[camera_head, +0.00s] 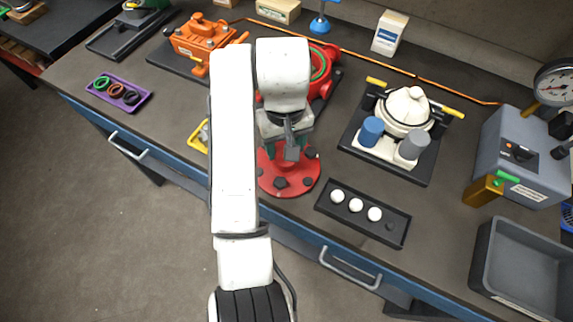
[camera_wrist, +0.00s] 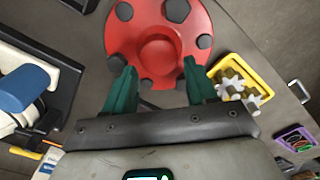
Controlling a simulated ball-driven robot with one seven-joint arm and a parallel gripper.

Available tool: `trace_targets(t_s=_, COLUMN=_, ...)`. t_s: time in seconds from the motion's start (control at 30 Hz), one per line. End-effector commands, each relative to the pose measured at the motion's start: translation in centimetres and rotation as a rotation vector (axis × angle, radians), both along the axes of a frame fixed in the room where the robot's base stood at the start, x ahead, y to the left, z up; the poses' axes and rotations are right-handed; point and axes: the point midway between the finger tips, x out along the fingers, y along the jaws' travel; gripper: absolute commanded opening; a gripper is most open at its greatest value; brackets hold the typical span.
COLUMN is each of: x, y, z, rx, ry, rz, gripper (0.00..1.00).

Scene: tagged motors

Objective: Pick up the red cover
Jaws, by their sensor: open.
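The red cover (camera_head: 287,182) is a round red disc with dark knobs around its rim. It lies on the dark bench top near the front edge, partly hidden by my arm in the head view. In the wrist view the red cover (camera_wrist: 196,48) shows a raised round red hub at its middle. My gripper (camera_wrist: 160,82) is open, with a green finger on either side of the hub in that view. I cannot tell whether the fingers touch it. In the head view my gripper (camera_head: 284,150) is over the cover's far side and mostly hidden by the wrist.
A black tray with white balls (camera_head: 323,207) lies right of the cover. A white device with blue and grey cylinders (camera_head: 385,152) stands behind that tray. A yellow tray of light parts (camera_wrist: 262,68) is close beside the cover. A red housing (camera_head: 327,68) stands behind my wrist.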

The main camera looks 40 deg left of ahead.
Motion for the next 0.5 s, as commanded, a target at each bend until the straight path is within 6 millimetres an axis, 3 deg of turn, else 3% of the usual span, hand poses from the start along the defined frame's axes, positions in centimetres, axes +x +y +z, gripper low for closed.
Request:
trace_targets(t_s=0.3, x=-0.1, y=-0.3, z=-4.1, rx=-0.003, ry=0.002, rz=0.0, gripper=0.57)
trace_targets(t_s=0.5, x=0.0, y=-0.3, z=-4.9, rx=-0.001, ry=0.001, rz=-0.001, gripper=0.57)
